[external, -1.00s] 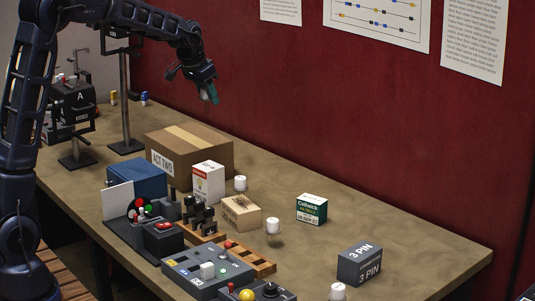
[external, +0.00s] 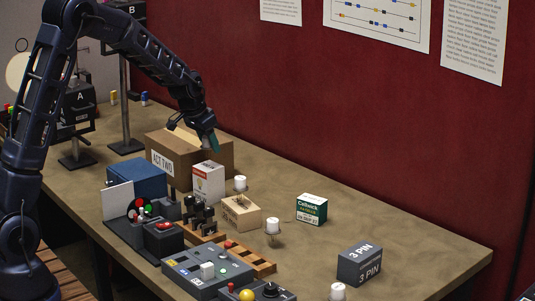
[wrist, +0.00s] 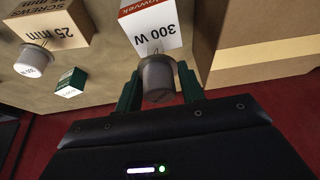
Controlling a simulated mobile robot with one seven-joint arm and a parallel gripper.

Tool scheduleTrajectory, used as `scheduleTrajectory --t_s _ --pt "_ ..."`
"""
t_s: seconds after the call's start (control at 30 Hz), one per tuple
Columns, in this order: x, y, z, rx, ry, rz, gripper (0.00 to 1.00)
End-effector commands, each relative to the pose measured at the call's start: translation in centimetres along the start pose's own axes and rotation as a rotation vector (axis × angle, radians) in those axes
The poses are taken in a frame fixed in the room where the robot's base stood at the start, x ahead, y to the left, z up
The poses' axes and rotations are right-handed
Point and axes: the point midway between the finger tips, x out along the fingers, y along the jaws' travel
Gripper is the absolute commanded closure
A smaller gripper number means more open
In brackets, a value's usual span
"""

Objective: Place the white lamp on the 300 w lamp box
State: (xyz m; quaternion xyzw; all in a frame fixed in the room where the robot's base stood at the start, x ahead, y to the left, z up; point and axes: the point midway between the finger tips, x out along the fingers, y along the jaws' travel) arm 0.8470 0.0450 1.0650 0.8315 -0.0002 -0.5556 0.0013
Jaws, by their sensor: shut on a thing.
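My gripper (external: 209,146) is shut on a white lamp (wrist: 157,80), which looks greyish in the wrist view, with thin pins at its far end. In the external view the lamp is mostly hidden by the fingers. The 300 w lamp box (external: 208,183) is an upright white carton with a red label, in front of the brown carton. My gripper is above it. In the wrist view the lamp's pins overlap the edge of the 300 W face (wrist: 150,28); I cannot tell whether they touch.
The brown ACT TWO carton (external: 220,155) is close beside the lamp box. A dark 3 PIN box (external: 360,263) is farther right. Bare table lies between them.

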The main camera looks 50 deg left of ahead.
Motion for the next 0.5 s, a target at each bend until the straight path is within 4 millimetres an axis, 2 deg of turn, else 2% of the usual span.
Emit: scheduleTrajectory --t_s 0.1,0.47,0.5 --pt "1.0 -0.03 0.41 -0.002 0.0 0.0 0.84" --pt "1.27 0.0 0.52 -0.001 0.0 0.0 0.84" --pt "1.28 0.01 0.52 -0.001 0.001 0.0 0.57"
